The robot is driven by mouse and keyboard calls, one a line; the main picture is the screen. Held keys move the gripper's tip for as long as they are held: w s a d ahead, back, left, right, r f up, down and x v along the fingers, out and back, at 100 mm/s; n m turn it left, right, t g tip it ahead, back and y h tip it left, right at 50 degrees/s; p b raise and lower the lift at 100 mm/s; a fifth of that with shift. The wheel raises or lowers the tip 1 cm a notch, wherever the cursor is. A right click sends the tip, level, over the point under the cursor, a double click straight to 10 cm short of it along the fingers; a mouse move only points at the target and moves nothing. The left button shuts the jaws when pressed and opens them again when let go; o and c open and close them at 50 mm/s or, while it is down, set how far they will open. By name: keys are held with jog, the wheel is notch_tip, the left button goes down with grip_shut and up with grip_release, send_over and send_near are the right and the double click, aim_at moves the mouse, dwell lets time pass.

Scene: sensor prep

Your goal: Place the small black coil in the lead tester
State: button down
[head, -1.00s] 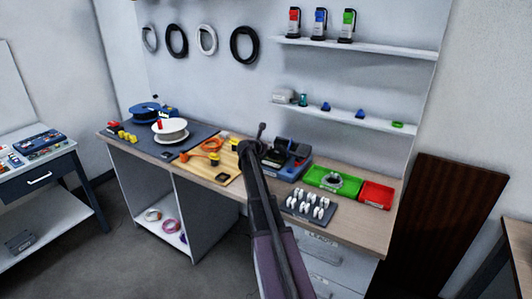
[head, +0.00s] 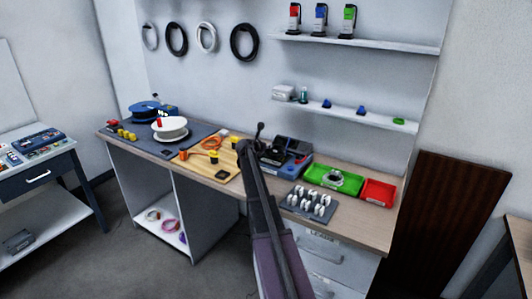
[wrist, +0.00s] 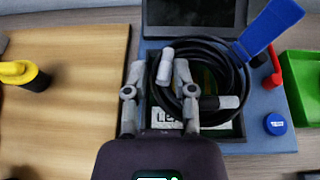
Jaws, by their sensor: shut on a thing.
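The small black coil (wrist: 233,72) has grey-white plug ends and shows in the wrist view. My gripper (wrist: 159,82) is shut on its left side, with one finger inside the loop. The coil is over the recessed bay of the blue lead tester (wrist: 272,95); whether it touches the bay floor I cannot tell. A partly covered white label lies under it. The tester has a dark screen (wrist: 195,12) behind and a raised blue lever or lid (wrist: 268,30) at right. In the head view my arm partly hides the tester (head: 293,167).
A wooden board (wrist: 60,85) with yellow-topped items lies left of the tester. A green tray (head: 333,179) and a red tray (head: 378,192) stand to its right. A dark rack of white pieces (head: 309,204) sits in front.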

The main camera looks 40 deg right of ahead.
jog(key=shift+f+b, duration=0.4)
jog(key=shift+f, duration=0.3)
jog(key=shift+c, duration=2.2)
grip_release()
jog(key=p+v, duration=0.4)
jog(key=v, duration=0.8)
jog(key=shift+p, duration=0.35)
